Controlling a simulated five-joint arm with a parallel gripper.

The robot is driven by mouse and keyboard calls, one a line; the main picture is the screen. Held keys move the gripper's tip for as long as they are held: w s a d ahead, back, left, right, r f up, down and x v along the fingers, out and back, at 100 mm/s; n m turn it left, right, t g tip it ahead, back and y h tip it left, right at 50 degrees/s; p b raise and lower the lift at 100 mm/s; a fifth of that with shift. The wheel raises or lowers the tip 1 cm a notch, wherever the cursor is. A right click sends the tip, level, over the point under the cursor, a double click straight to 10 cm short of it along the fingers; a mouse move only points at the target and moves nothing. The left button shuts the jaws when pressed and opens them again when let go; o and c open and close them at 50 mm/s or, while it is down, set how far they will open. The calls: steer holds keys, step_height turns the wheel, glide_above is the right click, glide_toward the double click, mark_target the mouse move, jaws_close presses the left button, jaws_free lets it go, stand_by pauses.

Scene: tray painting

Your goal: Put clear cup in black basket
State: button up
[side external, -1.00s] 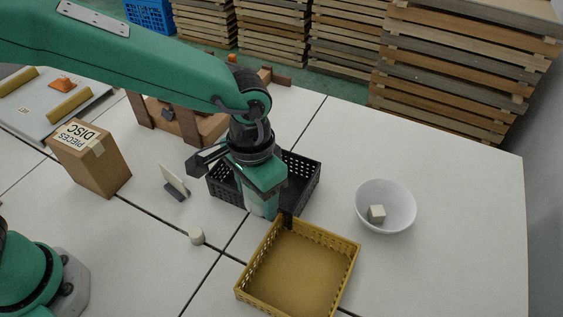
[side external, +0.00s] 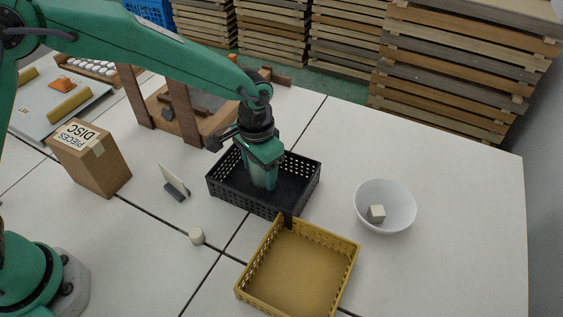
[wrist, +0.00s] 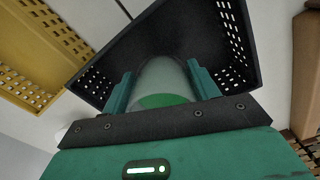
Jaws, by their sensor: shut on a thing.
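The black basket (side external: 232,198) stands on the white table behind the yellow tray. My gripper (side external: 264,182) points down over the middle of the black basket, with its tips appearing inside the basket's outline. In the wrist view, my gripper (wrist: 160,82) is shut on the clear cup (wrist: 165,76), with one green finger on each side of it. The cup is see-through, with a green patch low in the picture. The black basket (wrist: 205,25) fills the view behind the cup. I cannot tell whether the cup touches the basket floor.
The empty yellow tray (side external: 300,272) adjoins the black basket's front. A white bowl (side external: 385,200) holding a small block (side external: 376,213) is to the right. A cardboard box (side external: 92,160), a small stand (side external: 174,183) and a white cylinder (side external: 197,236) are left. The right tabletop is clear.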

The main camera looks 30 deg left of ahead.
mark_target(260, 180)
steer(key=shift+w+f, duration=0.15)
steer(key=shift+f, duration=1.95)
steer(key=shift+f, duration=0.1)
steer(key=o, duration=1.1)
steer(key=shift+c, duration=0.2)
step_height(260, 180, up, 12)
steer(key=shift+a, duration=0.1)
